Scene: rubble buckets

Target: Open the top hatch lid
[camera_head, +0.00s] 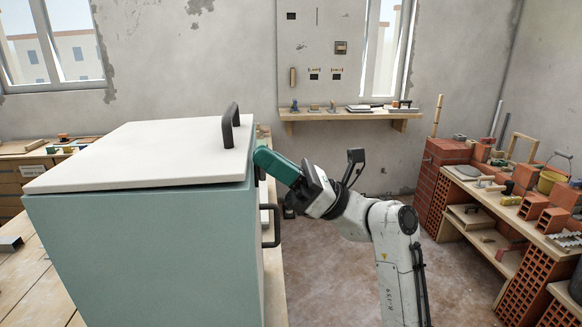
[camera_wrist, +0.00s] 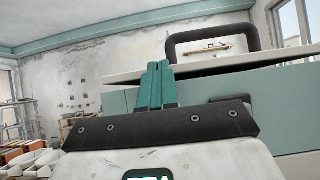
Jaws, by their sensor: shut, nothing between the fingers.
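The hatch lid (camera_head: 150,153) is a white slab on top of a pale teal box (camera_head: 140,255). A black arched handle (camera_head: 228,125) stands on the lid near its right edge. My gripper (camera_head: 260,157) has its teal fingers together at the lid's right edge, just below the handle. In the wrist view the fingers (camera_wrist: 158,68) are side by side, in front of the lid's edge (camera_wrist: 225,62), with the handle (camera_wrist: 212,34) behind and to the right. A thin dark gap shows between lid and box. Whether the fingertips touch the lid is hidden.
A second black handle (camera_head: 276,226) is on the box's right side, below my gripper. A wooden bench (camera_head: 25,275) stands at the left. A wall shelf (camera_head: 350,114) with tools is behind, and brick-supported benches (camera_head: 520,222) are at the right. The floor between is clear.

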